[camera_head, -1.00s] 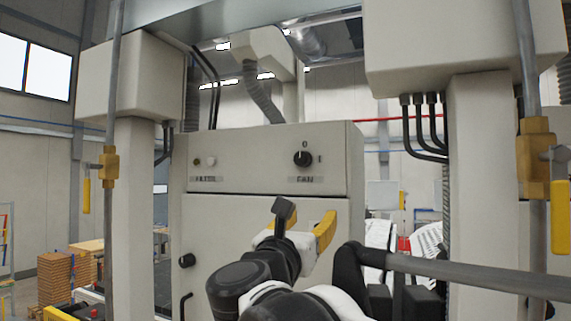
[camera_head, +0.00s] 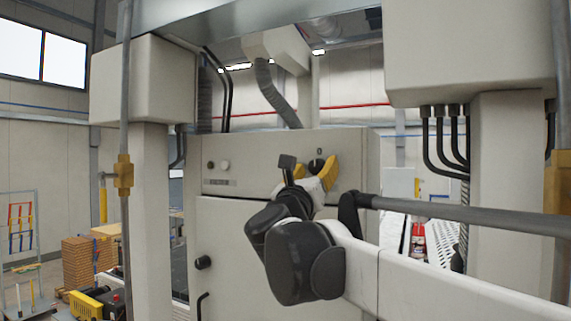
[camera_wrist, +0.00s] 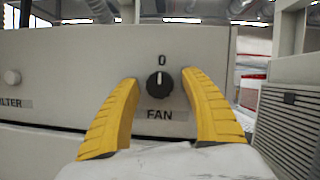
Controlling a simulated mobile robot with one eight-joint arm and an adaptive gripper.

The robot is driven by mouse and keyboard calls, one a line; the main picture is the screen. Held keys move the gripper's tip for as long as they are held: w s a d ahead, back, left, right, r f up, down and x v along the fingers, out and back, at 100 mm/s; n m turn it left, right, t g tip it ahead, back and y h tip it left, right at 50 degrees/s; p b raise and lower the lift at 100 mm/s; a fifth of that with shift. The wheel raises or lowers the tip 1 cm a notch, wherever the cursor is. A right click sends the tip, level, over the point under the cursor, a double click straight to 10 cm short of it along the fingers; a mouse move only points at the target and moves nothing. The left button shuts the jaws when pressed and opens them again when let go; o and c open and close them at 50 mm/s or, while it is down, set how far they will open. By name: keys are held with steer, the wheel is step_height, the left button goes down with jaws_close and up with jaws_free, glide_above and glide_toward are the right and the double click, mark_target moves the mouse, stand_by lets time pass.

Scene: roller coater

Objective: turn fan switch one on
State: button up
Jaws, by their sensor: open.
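The fan switch is a round black knob (camera_wrist: 160,84) on the grey control panel (camera_wrist: 60,60), with "0" above it and a "FAN" label below. Its white mark points up toward the 0. In the head view the knob (camera_head: 317,165) is partly hidden by my gripper. My gripper (camera_wrist: 162,82) is open, its two yellow fingers on either side of the knob in the wrist view. I cannot tell whether the fingertips reach the knob's depth; no contact shows.
A second knob or button with a "FILTER" label (camera_head: 219,183) is on the panel's left. A grey horizontal bar (camera_head: 470,216) crosses in front at right. Vertical posts (camera_head: 125,230) stand at left and right. Cabinet door (camera_head: 245,240) lies below the panel.

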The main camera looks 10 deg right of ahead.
steer(key=shift+w, duration=0.1)
jaws_close()
steer(key=shift+m, duration=0.5)
steer(key=m+g+h, duration=0.1)
steer(key=m, duration=0.1)
steer(key=m+g+h+b, duration=0.1)
steer(key=m, duration=0.2)
steer(key=shift+h, duration=0.4)
steer(key=m+g+h, duration=0.1)
steer(key=m, duration=0.2)
steer(key=m+g, duration=0.1)
steer(key=m, duration=0.2)
steer(key=shift+r+m+g+h, duration=0.1)
steer(key=shift+m+g+h, duration=0.2)
steer(key=shift+m+h, duration=0.1)
steer(key=m+g+p, duration=0.1)
steer(key=m, duration=0.2)
steer(key=m+g, duration=0.1)
steer(key=m, duration=0.2)
steer(key=shift+r+m+g+h+p, duration=0.1)
steer(key=shift+m+g+h+p, duration=0.2)
steer(key=shift+m+g+p, duration=0.7)
steer(key=shift+m+g, duration=0.3)
steer(key=shift+m, duration=1.1)
